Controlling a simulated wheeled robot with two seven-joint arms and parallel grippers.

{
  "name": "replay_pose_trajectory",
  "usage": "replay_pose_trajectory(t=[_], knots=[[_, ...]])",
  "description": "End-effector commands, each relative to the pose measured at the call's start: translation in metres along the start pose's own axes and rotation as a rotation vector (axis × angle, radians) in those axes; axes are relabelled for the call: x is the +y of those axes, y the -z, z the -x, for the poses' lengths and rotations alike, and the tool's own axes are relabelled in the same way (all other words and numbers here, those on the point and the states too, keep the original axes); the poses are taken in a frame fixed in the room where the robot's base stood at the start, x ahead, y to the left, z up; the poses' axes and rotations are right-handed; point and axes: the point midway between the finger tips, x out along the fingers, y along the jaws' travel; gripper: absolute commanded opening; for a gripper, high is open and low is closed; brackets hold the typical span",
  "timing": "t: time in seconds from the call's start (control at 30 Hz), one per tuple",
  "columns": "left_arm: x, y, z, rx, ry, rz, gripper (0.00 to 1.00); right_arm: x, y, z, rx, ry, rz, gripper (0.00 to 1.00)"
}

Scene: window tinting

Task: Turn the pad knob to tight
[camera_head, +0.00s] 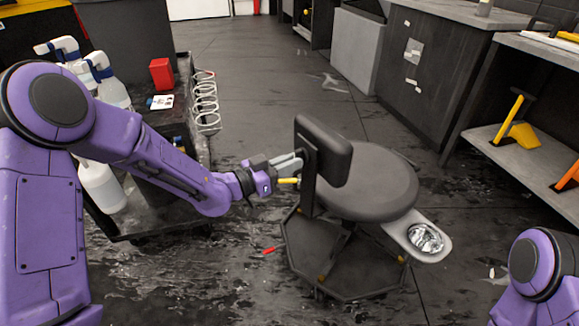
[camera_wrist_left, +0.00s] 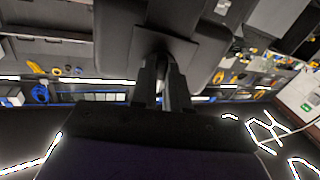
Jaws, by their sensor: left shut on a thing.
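A dark stool stands in the middle of the head view, with an upright back pad (camera_head: 325,150) and a round seat (camera_head: 368,190). My left gripper (camera_head: 297,163) reaches in from the left and is shut at the near side of the pad's upright support, where the pad knob sits. The knob itself is mostly hidden by the fingers, so its turn position cannot be told. In the left wrist view the fingers (camera_wrist_left: 161,85) close just under the dark back pad (camera_wrist_left: 118,45). My right arm shows only at the lower right; its gripper is out of view.
A small yellow piece (camera_head: 288,181) is just below the left fingers. A grey side tray (camera_head: 418,238) juts from the stool. A cart with white bottles (camera_head: 103,187) and a red box (camera_head: 161,73) stands left. A red item (camera_head: 269,250) lies on the floor.

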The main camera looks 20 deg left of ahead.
Motion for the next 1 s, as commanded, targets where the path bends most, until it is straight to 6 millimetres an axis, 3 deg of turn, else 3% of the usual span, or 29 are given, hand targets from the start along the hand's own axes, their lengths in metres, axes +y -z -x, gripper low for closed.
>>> replay_pose_trajectory(t=[0.6, 1.0], knots=[[-0.003, -0.003, 0.0, -0.001, -0.001, -0.581, 0.0, -0.003, -0.015, -0.037, 0.0, 0.0, 0.0, 0.0], [-0.005, 0.0, 0.0, 0.0, 0.0, -0.869, 0.0, -0.005, -0.024, -0.058, 0.0, 0.0, 0.0, 0.0]])
